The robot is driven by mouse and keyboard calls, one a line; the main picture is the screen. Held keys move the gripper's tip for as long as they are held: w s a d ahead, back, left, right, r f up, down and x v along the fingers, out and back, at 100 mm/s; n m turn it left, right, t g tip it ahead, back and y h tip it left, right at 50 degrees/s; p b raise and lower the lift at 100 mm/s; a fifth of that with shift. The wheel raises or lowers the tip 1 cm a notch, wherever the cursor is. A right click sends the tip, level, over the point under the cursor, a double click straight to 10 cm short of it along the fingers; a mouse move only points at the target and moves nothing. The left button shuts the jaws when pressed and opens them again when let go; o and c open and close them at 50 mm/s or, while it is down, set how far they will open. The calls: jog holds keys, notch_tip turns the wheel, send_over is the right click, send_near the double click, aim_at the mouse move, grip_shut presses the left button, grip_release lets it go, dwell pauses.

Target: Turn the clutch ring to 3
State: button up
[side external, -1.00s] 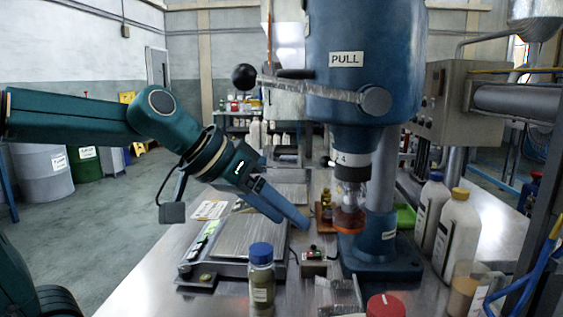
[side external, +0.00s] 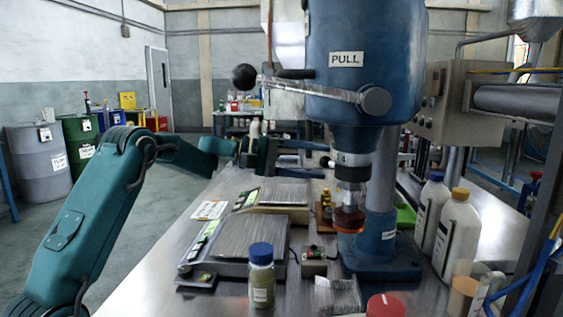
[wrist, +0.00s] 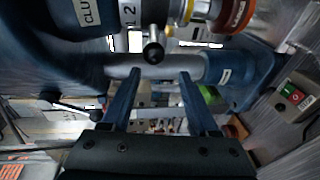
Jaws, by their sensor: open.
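The clutch ring (side external: 353,157) is a pale band with black numerals low on the blue press head; a "4" shows towards the side camera. In the wrist view the ring (wrist: 128,14) shows "1" and "2" at the top. A short stub with a dark ball knob (wrist: 153,52) sticks out from it. My gripper (wrist: 160,72) is open, with its two blue fingers on either side of the knob in the picture and nothing held. In the side view my gripper (side external: 322,158) is level, left of the ring. I cannot tell whether a finger touches the knob.
The press column (side external: 381,190) stands behind the spindle. The lever with a black ball (side external: 245,77) sticks out above. Scales (side external: 252,250), a blue-capped bottle (side external: 261,280) and white bottles (side external: 457,235) stand on the bench.

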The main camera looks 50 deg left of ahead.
aim_at(345, 167)
jog(key=d+h, duration=0.1)
jog(key=d, duration=0.1)
jog(key=w+d, duration=0.1)
jog(key=w+d+h, duration=0.1)
jog(key=d, duration=0.1)
jog(key=shift+d+r+n+g+h, duration=0.3)
grip_shut()
dwell(1.5)
